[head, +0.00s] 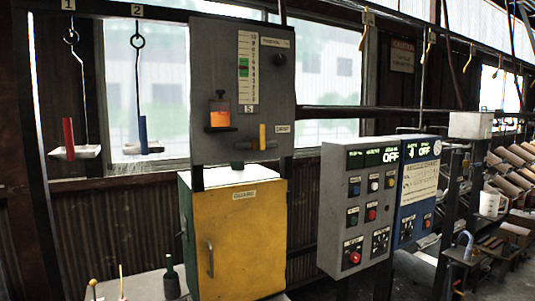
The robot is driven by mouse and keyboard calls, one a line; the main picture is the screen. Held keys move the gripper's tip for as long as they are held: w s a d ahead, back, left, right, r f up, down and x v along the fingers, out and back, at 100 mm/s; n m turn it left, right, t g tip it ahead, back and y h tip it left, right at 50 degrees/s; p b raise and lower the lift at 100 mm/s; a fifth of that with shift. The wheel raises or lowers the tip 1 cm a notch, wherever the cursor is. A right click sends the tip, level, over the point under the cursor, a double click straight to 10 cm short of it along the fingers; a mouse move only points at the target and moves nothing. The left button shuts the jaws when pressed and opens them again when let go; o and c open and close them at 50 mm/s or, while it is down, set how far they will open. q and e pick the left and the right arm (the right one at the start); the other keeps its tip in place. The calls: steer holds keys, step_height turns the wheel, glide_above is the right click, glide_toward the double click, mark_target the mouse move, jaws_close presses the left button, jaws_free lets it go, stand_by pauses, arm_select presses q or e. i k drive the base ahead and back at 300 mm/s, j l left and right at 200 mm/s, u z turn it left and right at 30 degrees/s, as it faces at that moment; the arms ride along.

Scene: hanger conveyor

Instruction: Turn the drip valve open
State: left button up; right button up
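A grey panel (205,60) hangs above a yellow cabinet. Low on the panel is a small valve with an upright yellow handle (262,137) on a dark horizontal body. A small label (282,129) sits to its right, too blurred to read. Which fitting is the drip valve is not clearly marked. Left of the handle is a small reservoir with glowing orange contents (220,118). Neither of my grippers is in view, and nothing touches the handle.
The yellow cabinet (240,245) has its door shut. Two hanging trays (75,153) numbered 1 and 2 are at left. A grey control box (340,185) with buttons stands at right. A dark bottle (171,280) stands on a low surface in front.

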mark_target(262, 126)
steer(key=i+l+u, duration=0.1)
steer(key=u, duration=0.3)
steer(key=i+l+u, duration=0.1)
steer(key=u, duration=0.3)
steer(key=l+u, duration=0.25)
steer(key=u, duration=0.15)
steer(key=i+l+u, duration=0.1)
steer(key=u, duration=0.25)
steer(key=k+l, duration=0.05)
steer(key=l, duration=0.05)
